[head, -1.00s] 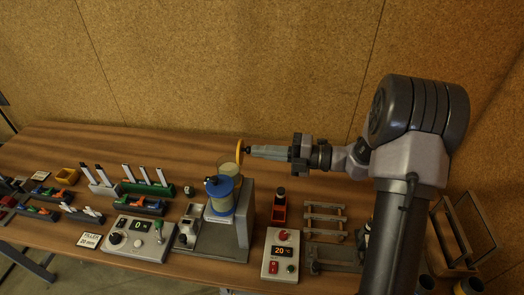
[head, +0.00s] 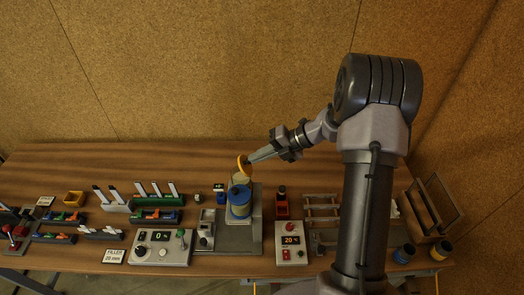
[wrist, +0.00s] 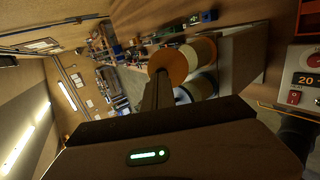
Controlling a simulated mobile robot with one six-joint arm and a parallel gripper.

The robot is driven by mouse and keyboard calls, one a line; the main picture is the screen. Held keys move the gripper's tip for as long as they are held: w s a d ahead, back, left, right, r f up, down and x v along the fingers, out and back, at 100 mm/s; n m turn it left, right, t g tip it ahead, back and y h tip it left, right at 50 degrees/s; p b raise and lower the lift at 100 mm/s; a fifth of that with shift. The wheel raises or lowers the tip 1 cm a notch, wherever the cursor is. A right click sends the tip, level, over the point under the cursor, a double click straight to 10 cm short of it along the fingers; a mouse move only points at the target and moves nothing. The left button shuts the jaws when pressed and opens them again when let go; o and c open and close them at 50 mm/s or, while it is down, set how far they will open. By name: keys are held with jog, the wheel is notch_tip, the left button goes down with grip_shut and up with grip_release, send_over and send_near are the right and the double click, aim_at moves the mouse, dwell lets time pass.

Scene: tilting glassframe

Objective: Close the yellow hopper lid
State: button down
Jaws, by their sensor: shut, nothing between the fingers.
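The yellow hopper lid (head: 242,166) stands tilted up, near upright, at the far side of the filling machine. In the wrist view it is an orange-yellow disc (wrist: 168,60).
A control box reading 0 (head: 160,246) stands front left and a red-button box reading 20 (head: 291,242) front right. Racks with pens and coloured parts (head: 155,212) fill the left. A wooden rack (head: 435,207) is at the right. The table behind the machine is clear.

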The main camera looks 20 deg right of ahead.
aim_at(239, 160)
jog(key=p, duration=0.1)
jog(key=a+r+h+p, duration=0.1)
jog(key=shift+w+g+h+p, duration=0.25)
jog(key=shift+g+h+p, duration=0.05)
jog(key=shift+g, duration=0.1)
jog(key=shift+w+a+g+h+p, duration=0.25)
jog(key=shift+a+g+h+p, duration=0.15)
jog(key=shift+a+h+p, duration=0.45)
jog(key=shift+w+f+h+p, duration=0.1)
jog(key=shift+f+h+p, duration=0.15)
jog(key=shift+p, duration=0.4)
jog(key=shift+w+a+f+p, duration=0.2)
jog(key=shift+a+p, duration=0.2)
jog(key=shift+p, duration=0.15)
jog(key=shift+w+a+f+p, duration=0.1)
jog(key=shift+w+a+p, duration=0.05)
jog(key=shift+a+p, duration=0.3)
jog(key=shift+w+a+f+g+h+p, duration=0.2)
jog(key=shift+a+f+g+h+p, duration=0.1)
jog(key=shift+a+h+p, duration=0.3)
jog(key=shift+p+x, duration=0.35)
jog(key=shift+x, duration=0.5)
jog(key=shift+a, duration=0.15)
